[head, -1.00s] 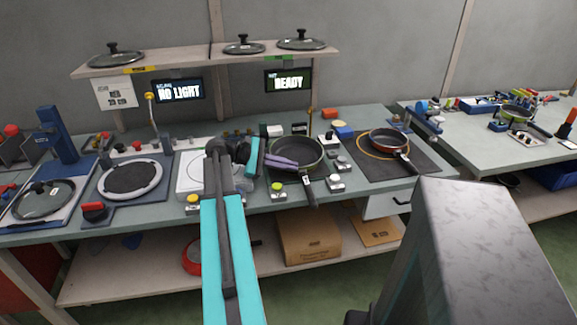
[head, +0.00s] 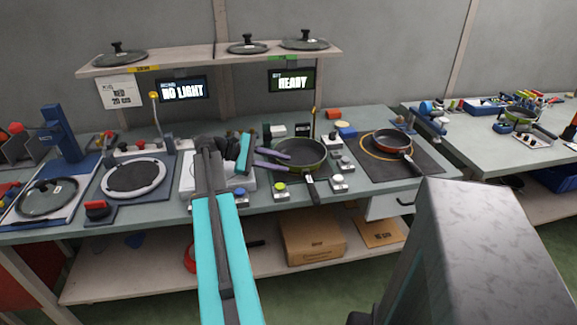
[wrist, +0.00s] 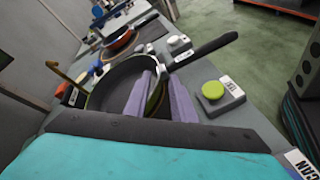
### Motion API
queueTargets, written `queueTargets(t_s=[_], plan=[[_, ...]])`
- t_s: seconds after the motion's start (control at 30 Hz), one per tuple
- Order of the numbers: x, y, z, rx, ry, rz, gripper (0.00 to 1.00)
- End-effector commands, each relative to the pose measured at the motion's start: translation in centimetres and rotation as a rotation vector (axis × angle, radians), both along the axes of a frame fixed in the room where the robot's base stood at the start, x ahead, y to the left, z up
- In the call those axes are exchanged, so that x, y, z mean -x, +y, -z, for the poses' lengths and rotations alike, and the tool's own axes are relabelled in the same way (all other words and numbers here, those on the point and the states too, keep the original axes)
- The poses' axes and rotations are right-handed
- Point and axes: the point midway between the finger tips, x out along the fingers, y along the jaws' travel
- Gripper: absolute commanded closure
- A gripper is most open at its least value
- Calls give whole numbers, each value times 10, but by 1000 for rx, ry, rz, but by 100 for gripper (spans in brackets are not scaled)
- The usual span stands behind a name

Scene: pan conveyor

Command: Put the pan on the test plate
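A dark frying pan with a green rim (head: 293,153) sits on the middle station, its black handle pointing toward the front. It also shows in the wrist view (wrist: 112,80). My gripper (head: 273,160) is at the pan's left edge, its two purple fingers spread apart. In the wrist view the fingers (wrist: 157,88) stand on either side of the green pan wall, one over the inside and one outside. I cannot tell whether either touches it. A dark round plate with a pale ring (head: 132,178) is left of my arm; I cannot read a label naming the test plate.
A smaller red pan (head: 390,141) sits on the dark mat at the right. A white plate unit (head: 188,182) is partly hidden by my arm. A glass lid (head: 47,197) lies at the far left. A green button (wrist: 213,90) stands near the pan handle. Screens read "NO LIGHT" and "READY".

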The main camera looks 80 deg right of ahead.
Motion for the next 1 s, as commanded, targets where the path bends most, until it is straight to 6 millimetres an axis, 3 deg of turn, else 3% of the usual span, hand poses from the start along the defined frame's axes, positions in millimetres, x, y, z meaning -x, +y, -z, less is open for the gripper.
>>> queueTargets(t_s=[0.4,0.6,1.0], plan=[[-56,20,-22,0,0,-1,77],[-66,24,-26,0,0,-1,77],[-67,25,-27,0,0,0,77]])
